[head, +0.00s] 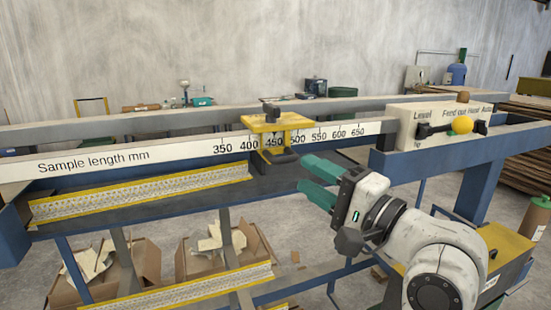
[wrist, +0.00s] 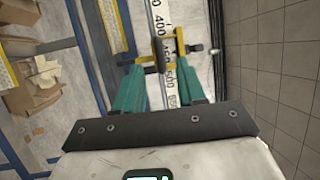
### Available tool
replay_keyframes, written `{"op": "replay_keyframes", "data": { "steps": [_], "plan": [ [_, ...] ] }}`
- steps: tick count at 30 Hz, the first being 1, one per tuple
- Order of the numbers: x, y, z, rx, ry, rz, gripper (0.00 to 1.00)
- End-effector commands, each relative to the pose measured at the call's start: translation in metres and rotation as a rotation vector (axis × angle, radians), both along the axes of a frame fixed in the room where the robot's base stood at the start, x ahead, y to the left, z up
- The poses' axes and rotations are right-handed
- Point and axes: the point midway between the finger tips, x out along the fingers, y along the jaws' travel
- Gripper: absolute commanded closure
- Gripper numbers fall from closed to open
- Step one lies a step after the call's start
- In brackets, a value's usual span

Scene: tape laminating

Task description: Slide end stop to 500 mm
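The yellow end stop (head: 277,122) sits on the white sample-length scale rail (head: 110,158), covering the scale around the 450 mark. The 500 mark shows just right of it. Its dark handle (head: 285,158) sticks out toward me at the front. My gripper (head: 303,173) has green fingers spread apart, just right of and in front of the handle, with nothing held. In the wrist view the end stop (wrist: 181,42) and its dark handle (wrist: 158,56) lie ahead between the open fingertips (wrist: 159,64). I cannot tell the exact gap to the handle.
Perforated yellow-edged strips (head: 140,195) run below the rail. Cardboard boxes (head: 120,275) stand beneath. The rail right of the end stop looks clear.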

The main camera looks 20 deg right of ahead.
Motion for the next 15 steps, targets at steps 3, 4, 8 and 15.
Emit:
{"op": "replay_keyframes", "data": {
  "steps": [3, 4, 8, 15],
  "plan": [
    [0.019, 0.010, 0.005, -0.001, 0.001, 0.004, 0.60],
    [0.024, 0.012, 0.006, -0.001, 0.001, 0.004, 0.60],
    [0.046, 0.021, 0.009, -0.001, 0.002, 0.003, 0.60],
    [0.075, 0.033, 0.013, -0.003, 0.002, 0.001, 0.60]
  ]
}}
